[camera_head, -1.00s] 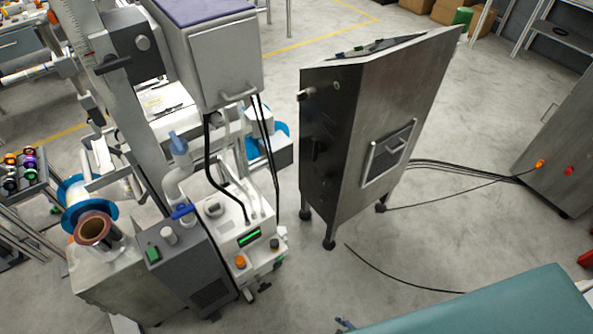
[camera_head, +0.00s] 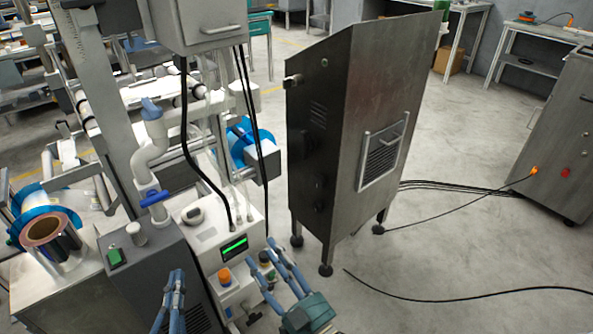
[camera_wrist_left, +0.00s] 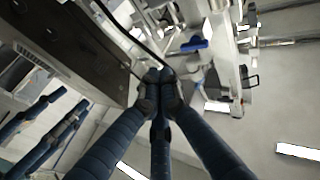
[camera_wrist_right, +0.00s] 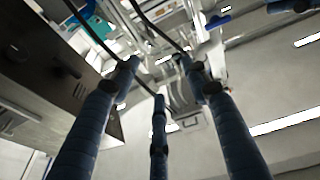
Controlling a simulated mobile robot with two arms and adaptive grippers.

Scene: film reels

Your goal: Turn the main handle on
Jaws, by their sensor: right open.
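The frames do not show which part is the main handle. A grey rotary knob (camera_head: 194,214) sits on top of the white control box (camera_head: 208,240). A blue lever handle (camera_head: 153,198) sits on the white pipe to its left; a blue handle also shows in the left wrist view (camera_wrist_left: 193,44) and the right wrist view (camera_wrist_right: 218,22). My left gripper (camera_head: 176,277) is at the bottom of the head view, before the grey cabinet; its fingertips meet in the left wrist view (camera_wrist_left: 157,84), empty. My right gripper (camera_head: 266,262) is at the box's front right, fingers spread, empty.
The control box has a green display (camera_head: 234,247) and an orange button (camera_head: 224,277). A green button (camera_head: 116,256) sits on the grey cabinet (camera_head: 150,262). Black cables hang above the box. A tall steel cabinet (camera_head: 340,120) stands right.

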